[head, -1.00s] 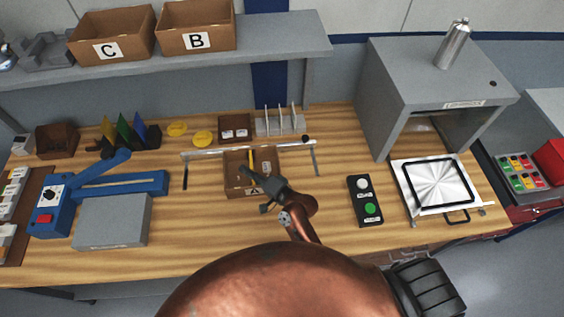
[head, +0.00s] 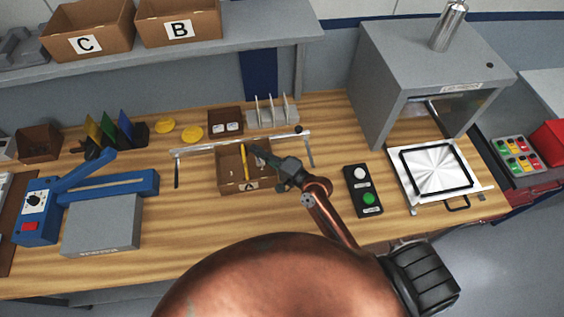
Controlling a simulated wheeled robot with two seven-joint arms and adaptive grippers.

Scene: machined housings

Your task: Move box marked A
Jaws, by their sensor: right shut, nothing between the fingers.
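The box marked A (head: 234,185) is a small open brown box on the wooden bench, with its A label on the front side. A thin yellow item (head: 245,163) and a few small pale pieces show inside it. My right gripper (head: 252,150) is dark and reaches in from the right. It is shut and empty, with its fingertips over the back right part of the box. Whether it touches the box or its contents I cannot tell. My left gripper is out of view.
A thin metal rail on legs (head: 215,146) spans the back of box A. A two-button control box (head: 362,190) stands to the right, near a grey press-like housing (head: 379,105). A blue lever tool (head: 110,187) stands left. Boxes C (head: 60,40) and B (head: 207,28) are on the shelf.

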